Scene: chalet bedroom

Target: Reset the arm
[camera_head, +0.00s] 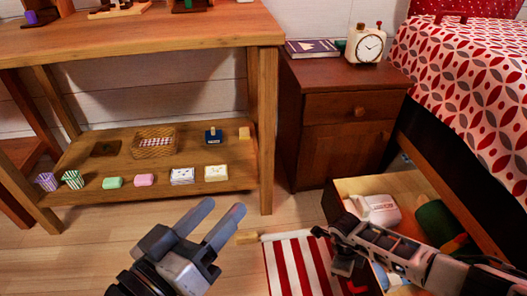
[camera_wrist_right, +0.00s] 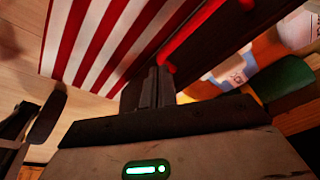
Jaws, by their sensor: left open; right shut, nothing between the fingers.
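My left gripper (camera_head: 224,208) is in the lower middle of the head view, its two grey fingers apart with nothing between them, above the wooden floor. My right arm comes in from the right, and its gripper (camera_head: 338,245) is over the edge between a red-and-white striped cloth (camera_head: 298,262) and an open wooden box. In the right wrist view the right gripper's fingers (camera_wrist_right: 153,88) are together, with nothing held. The striped cloth (camera_wrist_right: 98,40) shows just beyond them. The arm hides part of the box.
The wooden box (camera_head: 385,184) holds a white item (camera_head: 376,208) and a green cylinder (camera_head: 435,222). A wooden table (camera_head: 140,42) with a loaded lower shelf stands at left, a brown nightstand (camera_head: 340,120) behind, a bed (camera_head: 465,60) at right. Floor left of the left gripper is clear.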

